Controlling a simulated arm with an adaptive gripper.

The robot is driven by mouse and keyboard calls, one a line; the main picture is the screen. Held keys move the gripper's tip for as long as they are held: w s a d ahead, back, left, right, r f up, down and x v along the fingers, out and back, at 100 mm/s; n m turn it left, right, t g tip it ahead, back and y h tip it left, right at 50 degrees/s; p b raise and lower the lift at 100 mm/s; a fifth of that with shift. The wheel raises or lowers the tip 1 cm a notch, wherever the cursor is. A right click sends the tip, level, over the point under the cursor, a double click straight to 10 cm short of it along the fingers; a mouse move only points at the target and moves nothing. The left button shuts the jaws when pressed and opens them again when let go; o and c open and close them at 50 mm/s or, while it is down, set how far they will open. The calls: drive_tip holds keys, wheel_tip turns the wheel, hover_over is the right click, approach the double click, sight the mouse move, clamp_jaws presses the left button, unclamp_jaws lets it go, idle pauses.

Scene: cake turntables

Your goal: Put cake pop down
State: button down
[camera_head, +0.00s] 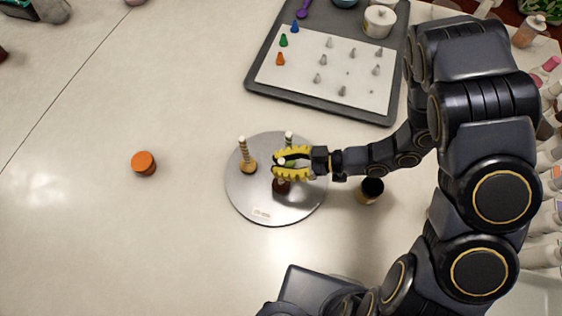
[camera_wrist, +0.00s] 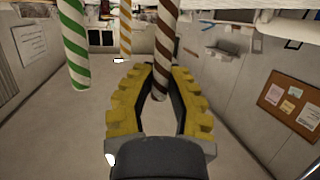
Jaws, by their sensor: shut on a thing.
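A round silver turntable (camera_head: 255,203) lies on the pale table, below and around my gripper (camera_head: 281,163). My yellow-fingered gripper is shut on the brown-and-white striped stick of a cake pop. Its dark brown head (camera_head: 282,186) shows just below the fingers, over the turntable; I cannot tell if it touches the plate. In the wrist view the brown-striped stick (camera_wrist: 164,50) runs between the fingers (camera_wrist: 160,88). A cake pop with a gold-striped stick (camera_head: 248,165) stands upright at the turntable's left. A green-striped stick (camera_head: 289,138) shows behind my gripper, its head mostly hidden.
An orange jar (camera_head: 144,163) stands left of the turntable, and a dark-topped jar (camera_head: 371,189) stands to its right, under my arm. A grey tray (camera_head: 262,89) with several piping tips is at the back. Bottles line the right edge.

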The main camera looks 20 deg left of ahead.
drive_tip(key=shift+f, duration=0.55)
drive_tip(key=c, duration=1.2)
unclamp_jaws()
drive_tip(key=shift+o, duration=0.2)
drive_tip(key=v, duration=1.2)
